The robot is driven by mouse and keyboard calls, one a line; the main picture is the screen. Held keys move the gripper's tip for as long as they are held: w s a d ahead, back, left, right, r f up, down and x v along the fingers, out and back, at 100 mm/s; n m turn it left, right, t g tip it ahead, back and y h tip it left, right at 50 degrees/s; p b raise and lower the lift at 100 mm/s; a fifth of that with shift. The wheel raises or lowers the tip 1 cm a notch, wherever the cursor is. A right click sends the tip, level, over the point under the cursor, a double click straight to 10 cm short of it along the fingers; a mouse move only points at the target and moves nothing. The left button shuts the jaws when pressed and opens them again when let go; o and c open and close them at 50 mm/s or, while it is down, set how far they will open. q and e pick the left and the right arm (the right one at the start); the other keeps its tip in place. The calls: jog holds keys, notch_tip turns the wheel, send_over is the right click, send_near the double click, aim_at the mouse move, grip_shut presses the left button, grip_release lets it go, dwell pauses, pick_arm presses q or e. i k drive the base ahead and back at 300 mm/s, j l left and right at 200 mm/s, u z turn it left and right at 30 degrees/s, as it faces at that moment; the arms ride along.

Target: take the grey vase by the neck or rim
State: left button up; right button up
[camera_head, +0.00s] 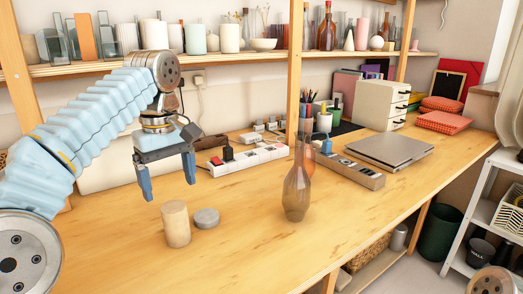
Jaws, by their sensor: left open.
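The vase (298,190) is a see-through, grey-brown glass bottle with a wide body and a long narrow neck. It stands upright on the wooden worktop (250,240), right of the picture's middle. Its neck rises in front of a wooden post and the clutter behind. My left gripper (168,187) hangs fingers down over the worktop, well to the left of the vase. Its two blue fingers are apart with nothing between them. My right gripper is not in view.
A tan cylinder (176,223) and a low grey disc (206,218) stand below my left gripper. White power strips (248,158) lie behind. A grey laptop-like slab (389,150) lies right of the vase. The worktop around the vase's base is clear.

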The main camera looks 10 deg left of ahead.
aim_at(296, 195)
jog(key=k+l, duration=1.25)
